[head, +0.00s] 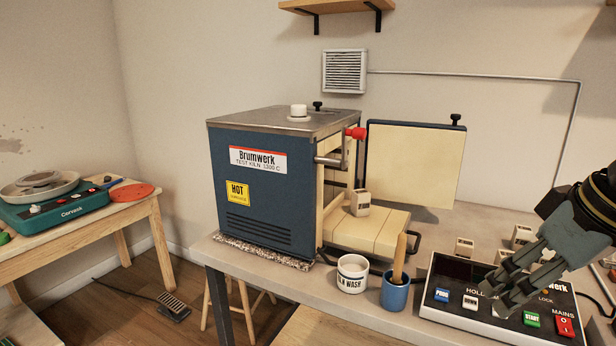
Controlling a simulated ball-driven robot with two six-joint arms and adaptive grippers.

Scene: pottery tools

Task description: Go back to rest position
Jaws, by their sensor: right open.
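My right gripper (497,288) comes in from the right edge, fingers pointing down and left. It is open, with nothing seen between the fingers. It is over the control panel (455,305) and hides part of its top, including some of the lettering. I cannot tell whether the fingertips touch the panel. My left gripper is not in view.
A blue kiln (262,190) stands on the bench, with its door panel (415,165) open to the right. A cream block (360,203) sits on the shelf at its mouth. A white cup (352,274) and a blue cup (395,292) stand in front. Small blocks (464,247) stand behind the panel.

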